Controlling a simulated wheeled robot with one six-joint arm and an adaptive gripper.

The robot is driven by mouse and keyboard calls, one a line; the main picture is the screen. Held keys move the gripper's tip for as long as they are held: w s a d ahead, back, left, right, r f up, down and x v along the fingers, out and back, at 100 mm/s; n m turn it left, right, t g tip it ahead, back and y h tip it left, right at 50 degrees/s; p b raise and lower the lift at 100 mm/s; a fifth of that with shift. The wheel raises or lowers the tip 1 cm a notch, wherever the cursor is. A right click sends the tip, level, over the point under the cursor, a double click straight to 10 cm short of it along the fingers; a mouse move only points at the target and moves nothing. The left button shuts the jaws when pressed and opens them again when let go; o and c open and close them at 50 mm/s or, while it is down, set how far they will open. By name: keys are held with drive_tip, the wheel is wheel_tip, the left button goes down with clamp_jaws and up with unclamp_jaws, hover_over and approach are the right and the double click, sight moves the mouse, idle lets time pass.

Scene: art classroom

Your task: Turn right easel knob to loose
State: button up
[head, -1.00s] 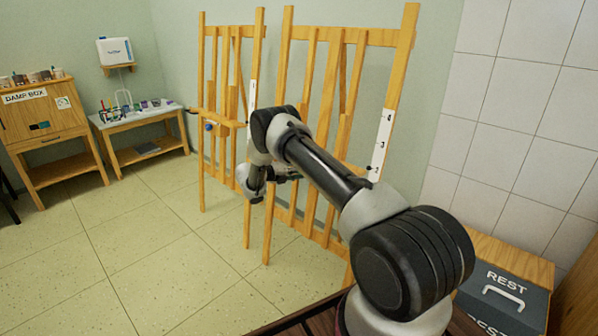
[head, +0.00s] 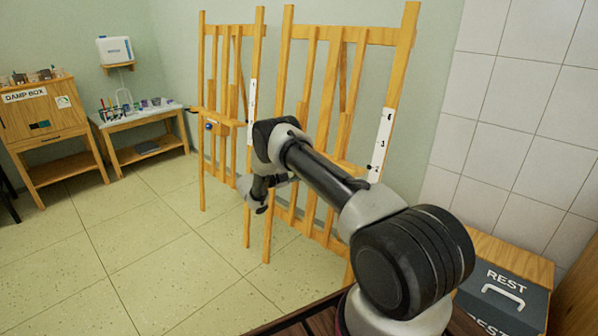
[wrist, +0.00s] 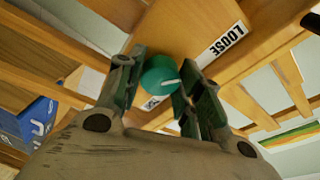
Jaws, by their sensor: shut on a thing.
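A round teal knob (wrist: 158,74) with a white line on its face sits between the two fingers of my gripper (wrist: 160,84) in the wrist view. My gripper is shut on it. The white line points roughly to the right in that view. A white LOOSE label (wrist: 222,45) is on the wood right of the knob. Another small white label (wrist: 151,103) is mostly hidden behind the fingers. In the head view the right easel (head: 345,37) stands upright, and my arm hides its knob.
A left easel (head: 204,75) with a blue knob (head: 209,126) stands beside the right one. A grey REST box (head: 490,298) is at the lower right. A damp box cabinet (head: 40,120) and a small table (head: 135,118) stand at the far left. The tiled floor (head: 150,240) is open.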

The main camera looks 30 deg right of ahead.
drive_tip(key=shift+n, duration=0.7)
drive_tip(key=o, duration=1)
drive_tip(key=shift+o, duration=0.2)
drive_tip(key=shift+a, duration=0.1)
drive_tip(key=s+a, duration=0.2)
drive_tip(key=a, duration=0.9)
drive_tip(key=shift+s+a, duration=0.15)
drive_tip(key=shift+a, duration=0.15)
drive_tip(key=shift+r, duration=0.1)
